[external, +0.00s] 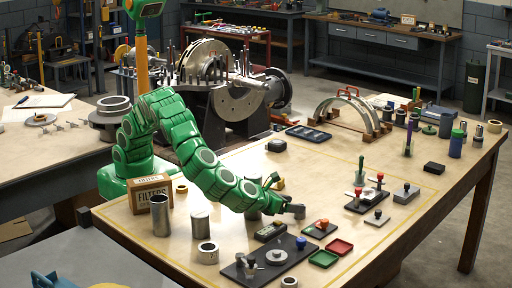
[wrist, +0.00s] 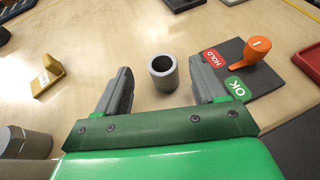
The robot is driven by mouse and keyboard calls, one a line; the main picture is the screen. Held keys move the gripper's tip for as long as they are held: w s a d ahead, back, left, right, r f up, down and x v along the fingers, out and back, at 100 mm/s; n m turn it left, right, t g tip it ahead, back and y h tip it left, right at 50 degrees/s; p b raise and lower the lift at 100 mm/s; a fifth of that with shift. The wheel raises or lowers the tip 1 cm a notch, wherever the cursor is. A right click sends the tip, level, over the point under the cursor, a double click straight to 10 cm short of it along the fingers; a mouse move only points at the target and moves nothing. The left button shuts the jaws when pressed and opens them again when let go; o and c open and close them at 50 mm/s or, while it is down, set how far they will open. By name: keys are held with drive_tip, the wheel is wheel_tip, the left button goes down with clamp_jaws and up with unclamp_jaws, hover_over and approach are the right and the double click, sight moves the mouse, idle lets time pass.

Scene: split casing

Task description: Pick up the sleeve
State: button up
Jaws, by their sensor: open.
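The sleeve (wrist: 162,75) is a short grey hollow cylinder, standing upright on the wooden table in the wrist view. My gripper (wrist: 160,68) is open, with one grey finger to the left of the sleeve and one to the right. The sleeve appears near the fingertip ends, with bare table showing on both sides, and no finger seems to touch it. In the external view my gripper (external: 287,203) is low over the table at the end of the green arm.
A dark board with HOLD and OK labels and an orange handle (wrist: 247,50) lies close to the right finger. A red tray (wrist: 310,60) is beyond it. A yellow block (wrist: 45,82) lies to the left. A metal cylinder (wrist: 22,143) stands at lower left.

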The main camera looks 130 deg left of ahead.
drive_tip(key=shift+x, duration=3)
drive_tip(key=shift+w+d, duration=0.1)
drive_tip(key=shift+w, duration=0.1)
drive_tip(key=c, duration=1.2)
drive_tip(key=shift+o, duration=0.2)
